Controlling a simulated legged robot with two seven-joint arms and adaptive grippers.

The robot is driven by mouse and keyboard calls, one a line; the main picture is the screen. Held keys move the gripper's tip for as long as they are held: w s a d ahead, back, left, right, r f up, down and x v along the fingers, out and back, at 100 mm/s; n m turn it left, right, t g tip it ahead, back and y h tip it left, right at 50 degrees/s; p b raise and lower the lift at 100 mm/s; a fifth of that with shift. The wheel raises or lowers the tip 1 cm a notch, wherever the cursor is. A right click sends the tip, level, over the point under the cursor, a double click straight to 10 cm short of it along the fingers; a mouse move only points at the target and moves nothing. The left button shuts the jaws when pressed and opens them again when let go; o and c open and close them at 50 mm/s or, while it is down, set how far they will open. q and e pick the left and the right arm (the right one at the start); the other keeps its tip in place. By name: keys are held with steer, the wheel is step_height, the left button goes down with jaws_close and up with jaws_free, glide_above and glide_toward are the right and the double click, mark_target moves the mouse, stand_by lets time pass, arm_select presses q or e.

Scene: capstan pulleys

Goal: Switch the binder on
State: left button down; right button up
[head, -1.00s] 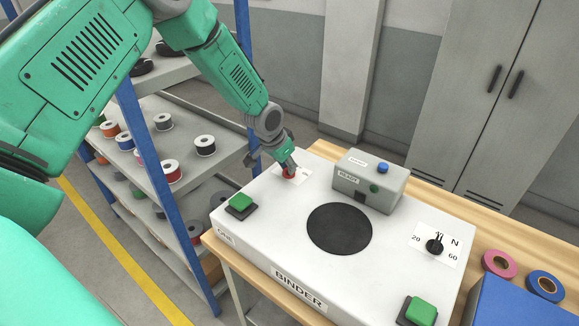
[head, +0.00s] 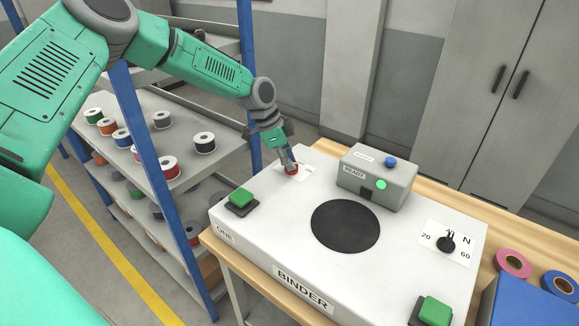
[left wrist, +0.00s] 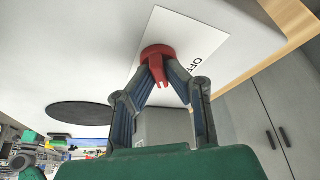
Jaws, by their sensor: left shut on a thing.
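The binder (head: 275,215) is a white box with a BINDER label on its front, standing on a wooden bench. Its red switch knob (head: 291,171) sits on a white plate at the back left corner. My left gripper (head: 289,164) is shut on this knob from above. In the left wrist view both fingers (left wrist: 165,72) pinch the red knob (left wrist: 157,53), and a plate reading OFF (left wrist: 190,40) shows beside it. On the grey box the READY lamp (head: 381,184) glows bright green. My right gripper is not in view.
The binder top also carries a black disc (head: 345,225), green buttons at left (head: 240,196) and right (head: 435,309), and a dial (head: 446,243). Pink (head: 513,263) and blue (head: 564,285) tape rolls lie at right. A shelf with spools (head: 204,142) stands at left.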

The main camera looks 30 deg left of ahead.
arm_select(q)
steer(key=shift+f+m+g, duration=0.1)
steer(key=shift+m+g, duration=0.2)
steer(key=shift+m, duration=0.2)
steer(key=c, duration=1.6)
jaws_free()
steer(key=shift+w, duration=0.1)
steer(key=shift+a+r, duration=0.15)
steer(key=shift+r, duration=0.15)
steer(key=v, duration=1.1)
steer(key=shift+a, duration=0.2)
steer(key=shift+r, duration=0.1)
